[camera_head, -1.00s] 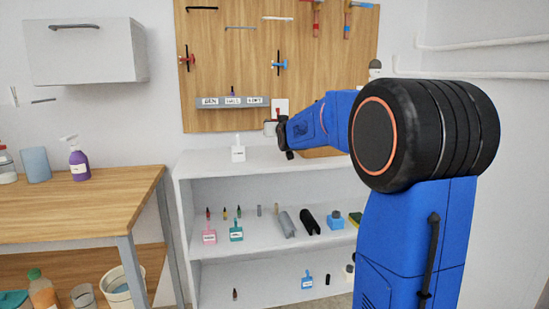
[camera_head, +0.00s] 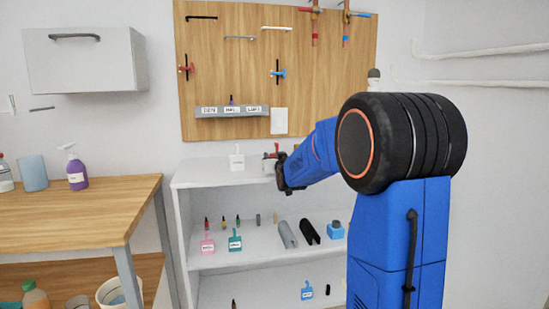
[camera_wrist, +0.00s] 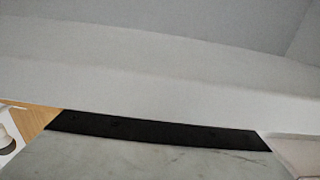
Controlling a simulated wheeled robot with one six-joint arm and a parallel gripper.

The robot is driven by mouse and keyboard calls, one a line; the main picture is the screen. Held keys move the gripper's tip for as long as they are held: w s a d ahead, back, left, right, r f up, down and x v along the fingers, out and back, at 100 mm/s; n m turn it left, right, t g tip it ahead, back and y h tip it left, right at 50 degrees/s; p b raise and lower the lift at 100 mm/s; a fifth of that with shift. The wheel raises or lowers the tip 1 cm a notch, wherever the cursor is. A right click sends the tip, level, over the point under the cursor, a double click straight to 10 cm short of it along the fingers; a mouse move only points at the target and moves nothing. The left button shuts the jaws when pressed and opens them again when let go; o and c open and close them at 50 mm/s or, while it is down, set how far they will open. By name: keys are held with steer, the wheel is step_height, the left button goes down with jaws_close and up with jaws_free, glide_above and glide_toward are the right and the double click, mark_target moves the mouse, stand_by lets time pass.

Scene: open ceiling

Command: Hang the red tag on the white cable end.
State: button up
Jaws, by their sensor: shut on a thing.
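My gripper (camera_head: 277,171) is shut at the top of the white shelf unit, seen from the side in the head view. A small red piece with a greyish part below it, which I take for the red tag (camera_head: 275,151), shows at its fingertips; the fingers hide part of it. A white tag-shaped thing with a label (camera_head: 237,160) stands on the shelf top to the left, apart from the gripper. I cannot pick out the white cable end for certain. The wrist view shows a black strip and pale surfaces close up, with no clear tag.
The shelf unit (camera_head: 215,180) holds pink (camera_head: 207,244), teal (camera_head: 235,241) and blue (camera_head: 307,291) tags lower down. The wooden pegboard (camera_head: 225,75) behind carries hooks, a labelled ledge (camera_head: 231,111) and a white plate (camera_head: 279,121). A wooden table (camera_head: 80,215) stands left.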

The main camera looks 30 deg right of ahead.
steer(key=o, duration=1)
steer(key=shift+f, duration=0.1)
steer(key=v, duration=1.2)
steer(key=shift+r, duration=0.2)
steer(key=s+a+f+n+g+y, duration=0.1)
steer(key=s+a+f+g, duration=0.1)
steer(key=s+a+f, duration=0.3)
steer(key=s+a+f+g+y, duration=0.1)
steer(key=s+a+f+g, duration=0.15)
steer(key=s, duration=0.45)
steer(key=s+a+f+n+g+y, duration=0.1)
steer(key=s+a+f+g+y, duration=0.15)
steer(key=s+a, duration=0.35)
steer(key=s+a+f+g, duration=0.1)
steer(key=s+f+g, duration=0.1)
steer(key=s, duration=0.6)
steer(key=s+a+f+g, duration=0.1)
steer(key=s+a+f, duration=0.1)
steer(key=s+f, duration=0.2)
steer(key=s+a+f+n+g, duration=0.1)
steer(key=s+f, duration=0.3)
steer(key=s, duration=0.7)
steer(key=shift+s+a+f+g+y, duration=0.1)
steer(key=shift+s+a+g+y, duration=0.25)
steer(key=shift+g, duration=0.45)
